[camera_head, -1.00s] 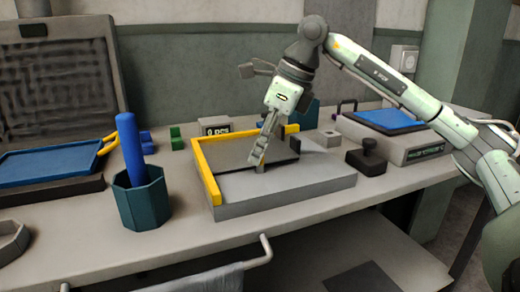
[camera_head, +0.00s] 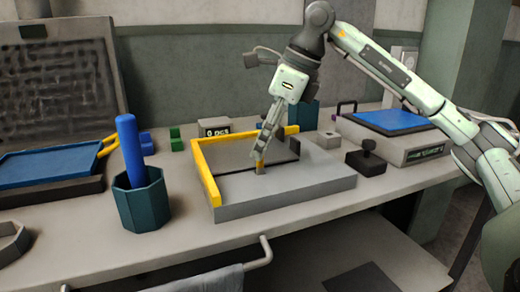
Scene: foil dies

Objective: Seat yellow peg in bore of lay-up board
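The lay-up board (camera_head: 300,195) is a grey slab on the bench with a yellow L-shaped edge (camera_head: 204,175) along its left and back sides. A small yellow peg (camera_head: 260,164) shows at the front edge of a dark plate on the board, with a darker part below it. My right gripper (camera_head: 260,155) points down with its fingertips at or just above the peg's top. The finger gap is too small to make out, and so is the bore and how deep the peg sits. My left gripper is not in view.
A teal cup (camera_head: 142,203) with a blue rod stands left of the board. A black knobbed block (camera_head: 367,160) and a scale with a blue top (camera_head: 395,120) are on the right. A blue tray (camera_head: 50,165) lies at the left.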

